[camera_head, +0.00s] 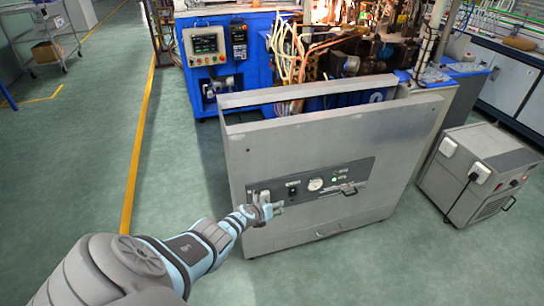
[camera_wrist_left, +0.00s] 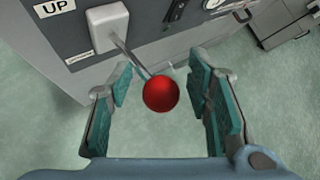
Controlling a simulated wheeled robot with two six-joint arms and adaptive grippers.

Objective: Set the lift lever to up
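The lift lever's red ball knob (camera_wrist_left: 161,93) hangs on a thin metal rod from a white housing (camera_wrist_left: 107,27) on the grey panel. In the left wrist view the lever slants away from the UP label (camera_wrist_left: 53,7). My left gripper (camera_wrist_left: 163,88) is open, with one finger on each side of the knob and a visible gap to both. In the head view my left gripper (camera_head: 272,210) is at the lower left of the cabinet's control panel, and the knob cannot be made out. My right gripper is not in view.
The grey cabinet (camera_head: 290,225) carries a dark control strip with a round gauge (camera_head: 315,184) and a handle right of the lever. A grey box unit (camera_head: 478,175) stands at the right. Blue machinery (camera_head: 212,55) is behind.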

